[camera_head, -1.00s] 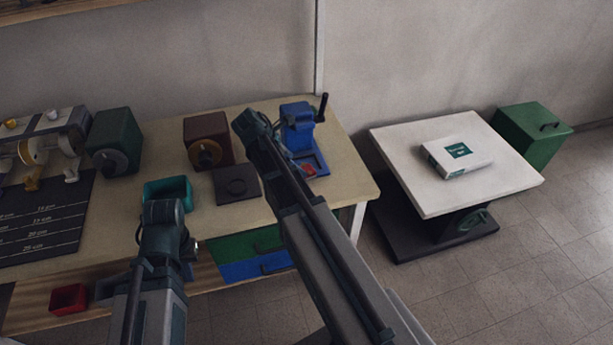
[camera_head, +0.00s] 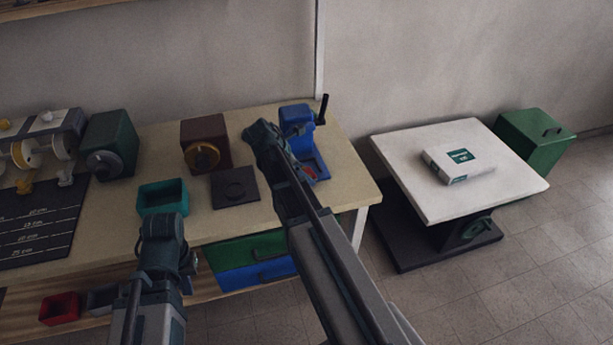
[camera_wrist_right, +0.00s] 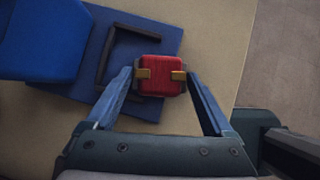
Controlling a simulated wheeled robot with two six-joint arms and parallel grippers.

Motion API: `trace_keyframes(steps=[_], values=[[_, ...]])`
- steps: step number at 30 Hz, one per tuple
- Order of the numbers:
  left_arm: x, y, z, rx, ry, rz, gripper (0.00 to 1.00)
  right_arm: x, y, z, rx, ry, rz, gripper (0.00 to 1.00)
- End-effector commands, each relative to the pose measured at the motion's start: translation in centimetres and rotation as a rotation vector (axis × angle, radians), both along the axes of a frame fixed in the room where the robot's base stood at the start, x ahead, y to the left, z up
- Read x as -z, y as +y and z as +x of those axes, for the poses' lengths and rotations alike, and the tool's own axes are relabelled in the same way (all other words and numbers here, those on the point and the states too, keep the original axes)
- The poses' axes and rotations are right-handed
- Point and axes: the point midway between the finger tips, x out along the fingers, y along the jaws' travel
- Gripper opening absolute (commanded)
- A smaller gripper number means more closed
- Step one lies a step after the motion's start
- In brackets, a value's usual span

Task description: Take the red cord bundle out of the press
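The red cord bundle (camera_wrist_right: 160,75) sits between the two blue fingers of my right gripper (camera_wrist_right: 160,76) in the right wrist view. The pads at the fingertips touch it from both sides, so the gripper is shut on it. The bundle overlaps the dark frame at the edge of the blue press base (camera_wrist_right: 172,38); I cannot tell whether it is raised clear of it. In the head view the blue press (camera_head: 297,118) stands at the bench's right end, partly hidden by my right arm. My left gripper (camera_head: 163,250) is low in front of the bench; its fingers cannot be made out.
The bench (camera_head: 345,170) also holds a teal tray (camera_head: 163,197), a dark plate (camera_head: 236,187), a maroon box (camera_head: 206,140) and a green box (camera_head: 110,140). A white table (camera_head: 430,205) stands to the right, with a flat box (camera_head: 458,164) on it.

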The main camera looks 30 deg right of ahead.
Motion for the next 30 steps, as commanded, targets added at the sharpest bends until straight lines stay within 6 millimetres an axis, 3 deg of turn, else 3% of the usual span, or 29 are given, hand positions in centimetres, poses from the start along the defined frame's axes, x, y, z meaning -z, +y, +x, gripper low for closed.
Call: trace_keyframes(steps=[1,6,7,17,27,30], values=[[0.0,0.0,0.0,0.000,0.000,0.000,0.00,0.0,0.0,0.0,0.000,0.000,0.000,0.57],[0.0,0.0,0.0,0.000,0.000,0.000,0.00,0.0,0.0,0.0,0.000,0.000,0.000,0.26],[0.0,0.0,0.0,0.000,0.000,0.000,0.00,0.0,0.0,0.0,0.000,0.000,0.000,0.25],[-0.8,0.0,0.0,0.000,0.000,0.000,0.00,-0.8,0.0,0.0,0.000,0.000,0.000,0.25],[-4.3,0.0,0.0,0.000,0.000,0.000,0.00,-4.3,0.0,-0.1,0.001,0.001,0.001,0.25],[-3.9,0.0,0.0,0.000,0.000,0.000,0.00,-3.8,-0.6,-3.1,0.003,0.001,0.001,0.25]])
